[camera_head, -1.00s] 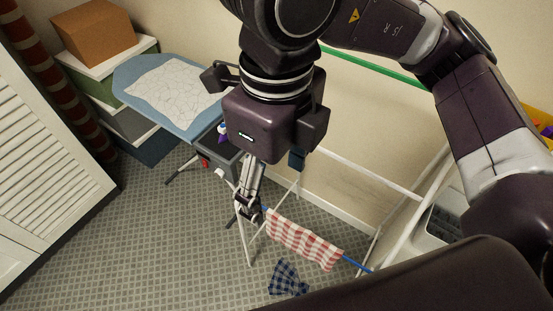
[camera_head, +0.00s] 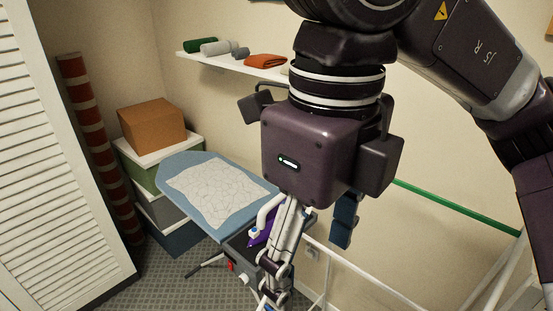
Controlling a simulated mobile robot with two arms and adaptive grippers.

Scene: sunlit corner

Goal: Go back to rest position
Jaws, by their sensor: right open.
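My right gripper (camera_head: 308,264) hangs down from the dark purple wrist in the middle of the head view. Its fingers are apart, with one metallic finger at the left and a dark blue pad at the right. I see nothing held between them. It shows in front of the near end of the ironing board and the drying rack, and hides part of both. My right arm reaches in from the upper right. My left gripper is not in view.
A blue ironing board (camera_head: 168,161) bears a creased white cloth (camera_head: 218,190). Stacked boxes (camera_head: 165,175) and a striped roll (camera_head: 92,130) stand behind it. A louvred door (camera_head: 50,160) is at left. A wall shelf (camera_head: 228,63) holds rolls. A white rack with a green bar (camera_head: 455,208) is at right.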

